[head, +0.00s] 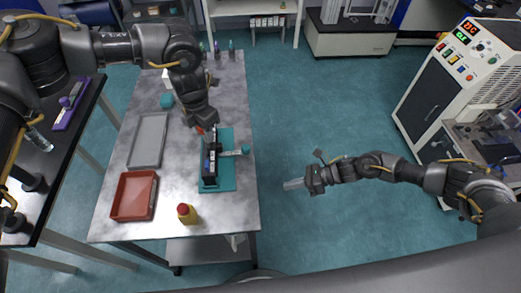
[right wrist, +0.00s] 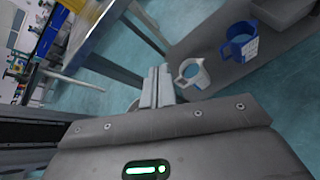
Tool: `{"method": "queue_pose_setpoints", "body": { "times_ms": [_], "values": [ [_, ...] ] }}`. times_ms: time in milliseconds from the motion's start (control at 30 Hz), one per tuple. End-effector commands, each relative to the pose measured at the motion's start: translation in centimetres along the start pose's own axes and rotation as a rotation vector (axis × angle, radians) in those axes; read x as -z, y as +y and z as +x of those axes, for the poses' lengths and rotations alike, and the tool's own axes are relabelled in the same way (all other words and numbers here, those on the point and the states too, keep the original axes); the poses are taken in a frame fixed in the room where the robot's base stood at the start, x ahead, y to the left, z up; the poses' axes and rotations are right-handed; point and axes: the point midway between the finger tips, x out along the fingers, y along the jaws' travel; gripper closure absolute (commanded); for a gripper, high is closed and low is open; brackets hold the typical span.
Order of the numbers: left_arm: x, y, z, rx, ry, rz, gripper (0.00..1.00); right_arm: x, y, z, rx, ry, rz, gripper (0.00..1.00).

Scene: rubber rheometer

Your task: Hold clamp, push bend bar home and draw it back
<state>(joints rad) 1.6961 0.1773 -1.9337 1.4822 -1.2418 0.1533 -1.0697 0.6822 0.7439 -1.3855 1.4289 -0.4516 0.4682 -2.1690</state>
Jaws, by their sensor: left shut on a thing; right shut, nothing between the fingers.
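A black bending fixture (head: 208,165) stands on a teal base plate (head: 222,182) on the grey table. The bend bar (head: 231,153) sticks out of its right side and ends in a teal knob (head: 245,149). My left gripper (head: 207,124) reaches down from behind and is shut on the clamp at the fixture's far end. A red part (head: 200,130) shows beside its fingers; the rest of the clamp is mostly hidden. My right gripper (head: 293,184) is shut and empty, out past the table's right edge, apart from the bar. Its closed fingers show in the right wrist view (right wrist: 157,86).
A grey tray (head: 149,140), a red tray (head: 134,196) and a yellow bottle with a red cap (head: 186,214) share the table. In the right wrist view, a white mug (right wrist: 190,75) and a blue mug (right wrist: 240,42) are on a lower shelf.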

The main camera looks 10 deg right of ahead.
Motion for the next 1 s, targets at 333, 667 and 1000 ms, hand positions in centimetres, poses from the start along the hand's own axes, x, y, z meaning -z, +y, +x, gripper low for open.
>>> {"method": "queue_pose_setpoints", "body": {
  "times_ms": [333,667,1000],
  "values": [
    [0.0,0.0,-0.1,0.0,-0.001,0.0,1.0,-7.0,-2.2,-6.7,0.113,-0.432,-0.33,1.0],
    [0.0,0.0,-0.1,0.0,0.0,0.0,1.0,-8.3,-1.6,-7.2,0.102,-0.488,-0.413,1.0],
    [0.0,0.0,-0.1,0.0,-0.001,0.0,1.0,-8.9,-1.6,-6.1,0.101,-0.488,-0.411,1.0]
  ]
}}
